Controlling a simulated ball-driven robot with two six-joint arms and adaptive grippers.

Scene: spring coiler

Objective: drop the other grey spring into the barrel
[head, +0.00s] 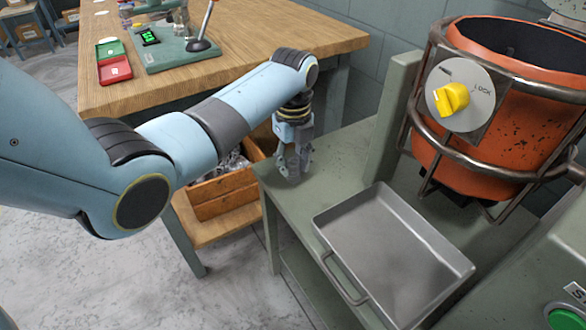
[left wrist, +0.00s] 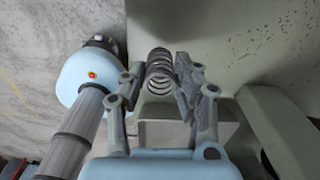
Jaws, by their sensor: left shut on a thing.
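My left gripper (head: 294,160) points down over the back left corner of the grey-green bench that bears the tray. In the left wrist view its two fingers (left wrist: 157,92) are shut on a grey coil spring (left wrist: 160,70), which lies between the fingertips. I cannot make the spring out in the head view. The orange barrel (head: 450,150) sits in a metal cradle at the right, well apart from the gripper. Its top is open and its inside is dark. A yellow knob (head: 452,98) is on its front plate. My right gripper is not in view.
An empty metal tray (head: 395,250) lies on the grey-green bench (head: 290,195) below the barrel. A grey-green post (head: 392,115) stands between gripper and barrel.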

